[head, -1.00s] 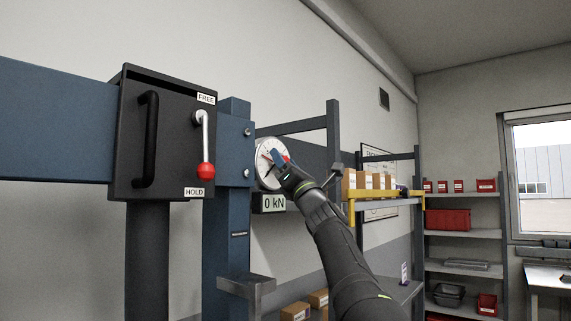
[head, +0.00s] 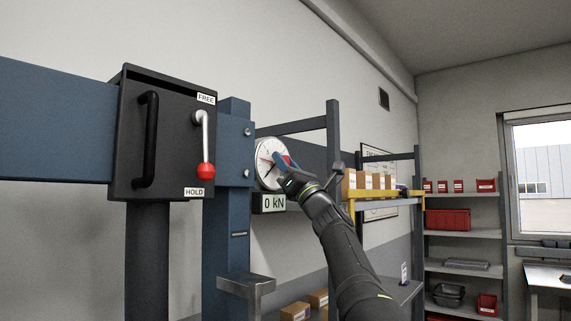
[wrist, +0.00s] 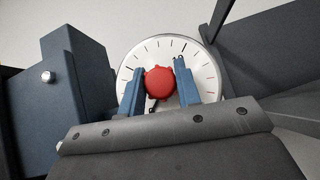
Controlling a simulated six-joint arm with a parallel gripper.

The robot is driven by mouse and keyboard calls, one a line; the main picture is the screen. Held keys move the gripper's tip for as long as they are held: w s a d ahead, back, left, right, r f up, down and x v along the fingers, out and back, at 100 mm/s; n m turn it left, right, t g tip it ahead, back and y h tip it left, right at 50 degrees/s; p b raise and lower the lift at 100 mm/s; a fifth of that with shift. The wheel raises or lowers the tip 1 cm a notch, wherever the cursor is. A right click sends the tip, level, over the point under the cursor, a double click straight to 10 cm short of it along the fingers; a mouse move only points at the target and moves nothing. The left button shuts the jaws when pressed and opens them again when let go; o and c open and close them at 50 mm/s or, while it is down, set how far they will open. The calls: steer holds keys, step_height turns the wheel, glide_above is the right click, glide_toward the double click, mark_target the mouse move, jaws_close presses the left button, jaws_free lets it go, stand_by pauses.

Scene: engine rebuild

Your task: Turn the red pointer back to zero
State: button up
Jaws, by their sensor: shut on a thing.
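The round white gauge (head: 268,178) is mounted beside the blue post, with black and red marks round its edge; its dial also fills the upper middle of the wrist view (wrist: 150,52). A red knob (wrist: 159,82) stands at the dial's centre. My gripper (head: 283,160) is at the gauge, its two blue fingers shut on the knob from both sides in the wrist view (wrist: 160,85). A thin red line shows on the dial's left part in the head view. The pointer's full length is hard to make out; knob and fingers hide part of the dial.
A "0 kN" readout (head: 274,203) sits under the gauge. To the left, a black box (head: 165,175) carries a red-balled lever (head: 205,170) down near HOLD. A grey frame post (head: 333,130) and a yellow-edged shelf (head: 385,206) with boxes stand right of my gripper.

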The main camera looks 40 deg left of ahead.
steer(key=n+g, duration=0.8)
steer(key=shift+w+n, duration=0.1)
steer(key=shift+n, duration=0.3)
steer(key=shift+n+g+h, duration=0.85)
steer(key=shift+n+g, duration=0.7)
steer(key=shift+n, duration=0.25)
steer(key=shift+n+g+h, duration=0.85)
steer(key=shift+n+g, duration=0.7)
steer(key=shift+n, duration=0.25)
steer(key=shift+n+g+h, duration=0.3)
steer(key=shift+n, duration=0.1)
steer(key=o, duration=1)
steer(key=shift+c, duration=0.2)
steer(key=v, duration=1.7)
steer(key=shift+d, duration=0.15)
